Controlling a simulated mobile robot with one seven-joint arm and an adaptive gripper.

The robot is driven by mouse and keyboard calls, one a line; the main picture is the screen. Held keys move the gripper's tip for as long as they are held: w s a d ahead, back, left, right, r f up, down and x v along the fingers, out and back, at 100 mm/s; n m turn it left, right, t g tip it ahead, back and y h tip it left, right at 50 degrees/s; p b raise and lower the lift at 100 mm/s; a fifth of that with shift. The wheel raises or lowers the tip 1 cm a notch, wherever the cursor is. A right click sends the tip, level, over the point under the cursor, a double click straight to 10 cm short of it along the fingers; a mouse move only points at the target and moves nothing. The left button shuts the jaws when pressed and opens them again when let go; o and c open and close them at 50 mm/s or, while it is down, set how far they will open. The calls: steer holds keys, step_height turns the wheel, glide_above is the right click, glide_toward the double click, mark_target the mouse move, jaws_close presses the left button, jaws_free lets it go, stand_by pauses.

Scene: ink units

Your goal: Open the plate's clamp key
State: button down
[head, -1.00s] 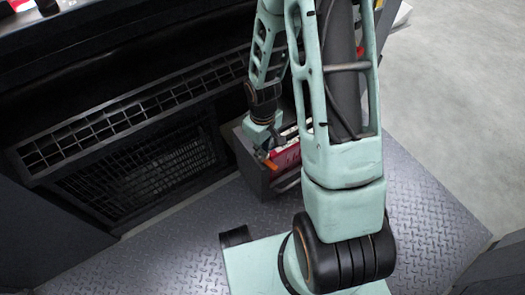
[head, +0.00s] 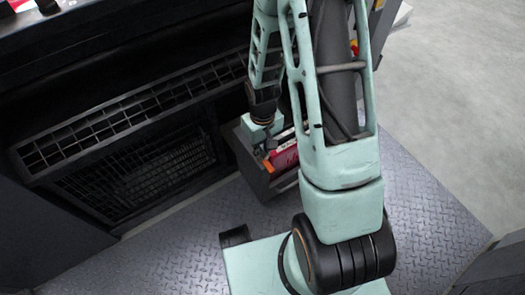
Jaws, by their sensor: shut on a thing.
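My gripper (head: 264,151) is small and partly hidden at the end of my teal arm, low inside a grey open box (head: 262,185). It is shut on a small part there, which I take to be the clamp key. The fingertips and the held part are hard to make out. A small orange piece (head: 269,167) shows just below the fingers. A red block (head: 285,156) lies right beside them, partly covered by my arm. The plate itself cannot be told apart in this view.
A dark machine front with a slotted grille (head: 130,120) stands to the left of the box. A tread-plate floor (head: 430,215) lies in front and to the right. Pale concrete floor (head: 460,100) is clear at the far right.

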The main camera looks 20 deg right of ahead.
mark_target(263, 152)
steer(key=c, duration=1.9)
jaws_free()
steer(key=shift+c, duration=0.2)
step_height(263, 152, up, 12)
steer(key=shift+w, duration=0.1)
